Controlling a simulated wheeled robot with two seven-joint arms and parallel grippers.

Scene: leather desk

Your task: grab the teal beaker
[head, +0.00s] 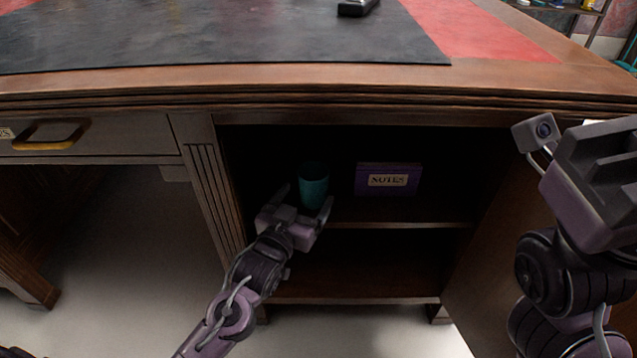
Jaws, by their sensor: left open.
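The teal beaker (314,187) stands upright on the upper shelf inside the desk's open cabinet. My left gripper (306,200) is at the front of that shelf, open, with its fingers pointing into the cabinet. One finger shows at the left of the beaker and the other at its lower right. I cannot tell whether either finger touches it. The beaker's lower end is partly hidden by the gripper. My right arm (590,230) is raised at the right edge; its fingertips are not in view.
A purple box labelled NOTES (388,180) stands on the same shelf, right of the beaker. The shelf edge (400,225) runs below, with an empty compartment under it. The desk top (250,82) overhangs the cabinet. An open door (490,260) is at the right.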

